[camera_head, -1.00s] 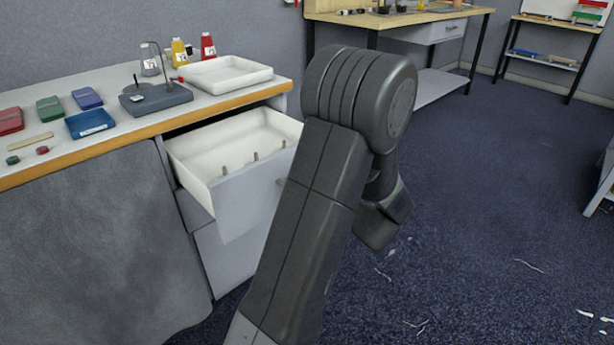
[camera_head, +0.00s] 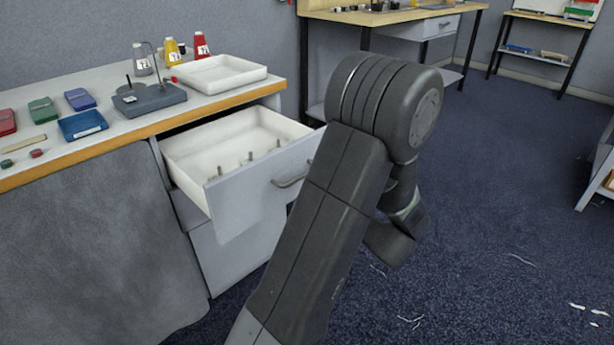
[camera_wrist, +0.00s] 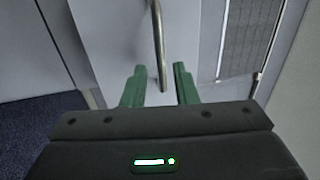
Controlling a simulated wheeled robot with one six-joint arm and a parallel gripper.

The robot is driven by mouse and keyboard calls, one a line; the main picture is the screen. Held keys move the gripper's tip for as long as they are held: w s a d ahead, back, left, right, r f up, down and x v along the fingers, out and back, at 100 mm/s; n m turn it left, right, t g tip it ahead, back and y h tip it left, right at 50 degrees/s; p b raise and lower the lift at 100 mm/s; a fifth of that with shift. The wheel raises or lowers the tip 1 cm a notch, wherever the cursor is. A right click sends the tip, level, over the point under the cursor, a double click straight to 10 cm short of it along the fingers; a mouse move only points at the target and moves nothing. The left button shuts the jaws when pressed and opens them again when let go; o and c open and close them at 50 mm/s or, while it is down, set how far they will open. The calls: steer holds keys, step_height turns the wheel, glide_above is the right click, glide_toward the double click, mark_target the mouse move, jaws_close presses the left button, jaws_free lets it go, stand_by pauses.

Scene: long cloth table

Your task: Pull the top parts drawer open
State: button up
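The top parts drawer (camera_head: 240,199) stands pulled out from under the table at the left, its white inside and several small upright pegs showing. Its bar handle (camera_head: 292,178) is on the grey front, just left of my arm in the head view. In the wrist view the handle (camera_wrist: 158,45) lies ahead of my gripper (camera_wrist: 157,84), lined up with the gap between the two green fingertips. The fingers are apart with nothing clasped between them. In the head view my arm hides the fingertips, and the gripper is right of the drawer front.
A lower grey drawer front (camera_head: 240,246) is below the open one. The tabletop holds a white tray (camera_head: 217,74), a dark stand (camera_head: 150,98), thread spools and small coloured boxes. A workbench (camera_head: 390,16) stands at the back. Blue floor (camera_head: 500,180) at the right is mostly clear.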

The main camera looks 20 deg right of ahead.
mark_target(302, 175)
steer(key=p+v, duration=0.1)
steer(key=v, duration=0.7)
steer(key=b+x, duration=0.2)
steer(key=x, duration=1.2)
steer(key=shift+w, duration=0.1)
steer(key=shift+f, duration=0.1)
